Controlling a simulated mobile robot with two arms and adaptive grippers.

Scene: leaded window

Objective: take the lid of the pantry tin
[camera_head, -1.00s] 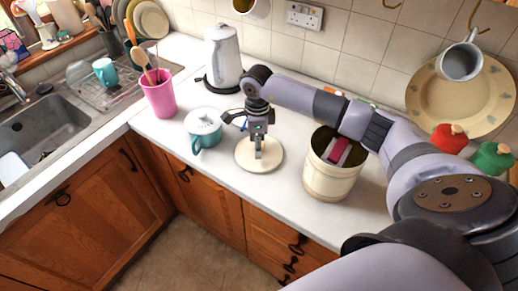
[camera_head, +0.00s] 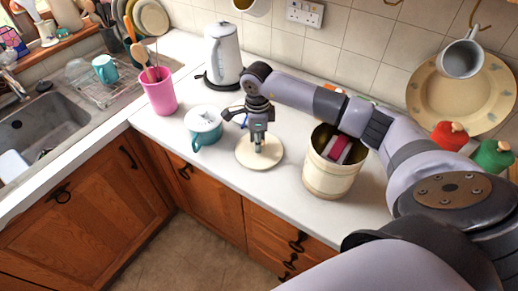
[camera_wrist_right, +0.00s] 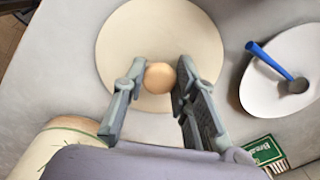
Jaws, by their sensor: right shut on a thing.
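The lid (camera_head: 246,158) is a flat, round cream disc at the counter's middle, with a round wooden knob (camera_wrist_right: 159,77) in the right wrist view. My right gripper (camera_head: 257,147) points down over it, its fingers (camera_wrist_right: 157,85) on either side of the knob and shut on it. I cannot tell whether the lid is lifted off the counter. The pantry tin (camera_head: 330,180) is a cream cylinder standing open to the right, with a dark red packet (camera_head: 340,149) inside. My left gripper is not in view.
A teal mug (camera_head: 205,137) stands left of the lid, with a pink cup (camera_head: 158,94) and a kettle (camera_head: 223,55) behind. In the wrist view, a blue spoon (camera_wrist_right: 270,59) lies on a white dish (camera_wrist_right: 262,92). A green box (camera_wrist_right: 264,150) is nearby.

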